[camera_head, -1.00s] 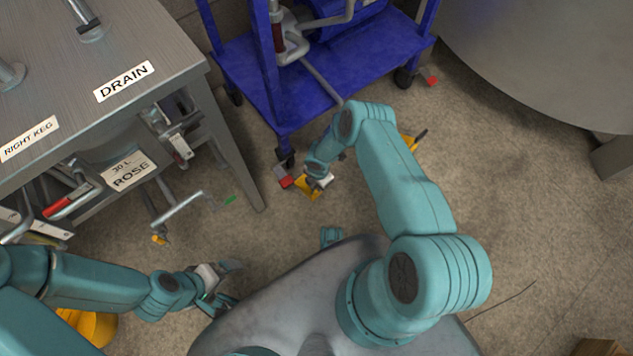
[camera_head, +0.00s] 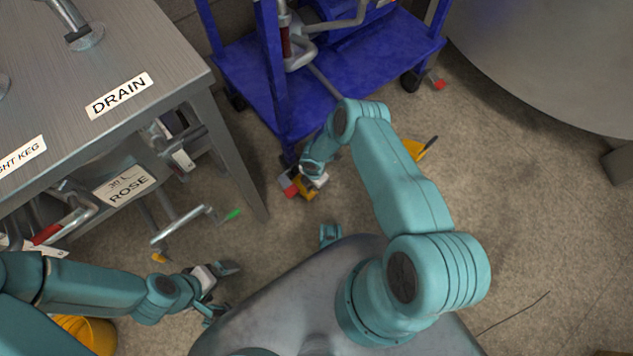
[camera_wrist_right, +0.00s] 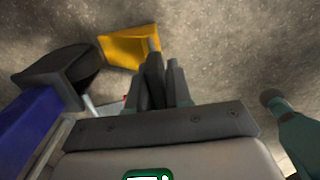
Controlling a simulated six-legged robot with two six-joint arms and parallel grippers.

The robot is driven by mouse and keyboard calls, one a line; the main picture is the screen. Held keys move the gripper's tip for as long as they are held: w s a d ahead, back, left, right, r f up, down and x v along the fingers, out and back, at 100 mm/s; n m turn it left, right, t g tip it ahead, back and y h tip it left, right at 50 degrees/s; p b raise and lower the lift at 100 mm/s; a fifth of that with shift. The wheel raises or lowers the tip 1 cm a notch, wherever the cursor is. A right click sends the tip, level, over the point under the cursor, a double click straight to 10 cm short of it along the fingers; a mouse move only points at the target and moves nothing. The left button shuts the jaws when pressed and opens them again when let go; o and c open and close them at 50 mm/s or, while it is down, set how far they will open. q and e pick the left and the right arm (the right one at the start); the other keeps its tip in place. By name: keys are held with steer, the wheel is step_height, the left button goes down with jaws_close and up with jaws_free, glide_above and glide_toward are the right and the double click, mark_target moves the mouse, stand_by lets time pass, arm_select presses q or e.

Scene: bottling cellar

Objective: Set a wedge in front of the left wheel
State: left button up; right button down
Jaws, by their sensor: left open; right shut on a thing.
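A yellow wedge (camera_head: 306,192) is in my right gripper (camera_head: 317,178), low over or on the floor by the cart's left front corner. In the right wrist view the gripper (camera_wrist_right: 163,80) is shut on the wedge's dark handle; the yellow block (camera_wrist_right: 131,46) sticks out beyond the fingers. The cart's left wheel (camera_head: 287,160) is small and partly hidden, with a red pedal-like piece (camera_head: 289,187) close beside the wedge. A dark wheel part (camera_wrist_right: 62,72) shows left of the wedge; contact is unclear. My left gripper (camera_head: 217,284) is open and empty at lower left.
A second yellow wedge (camera_head: 427,148) with a dark handle lies beyond my right arm. The blue cart (camera_head: 345,92) has another wheel (camera_head: 411,80) at right. A steel bench (camera_head: 150,60) and a crank (camera_head: 180,224) are at left, a yellow bucket (camera_head: 95,335) below.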

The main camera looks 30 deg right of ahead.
steer(key=shift+w+f, duration=0.15)
steer(key=shift+w, duration=0.15)
steer(key=shift+w+r, duration=0.1)
steer(key=shift+r, duration=0.15)
arm_select(q)
steer(key=shift+w+d+f, duration=0.15)
steer(key=shift+w, duration=0.25)
arm_select(e)
steer(key=shift+f, duration=0.1)
steer(key=c, duration=1)
jaws_free()
steer(key=shift+a, duration=0.1)
arm_select(q)
steer(key=shift+s, duration=0.1)
arm_select(e)
steer(key=shift+o, duration=0.2)
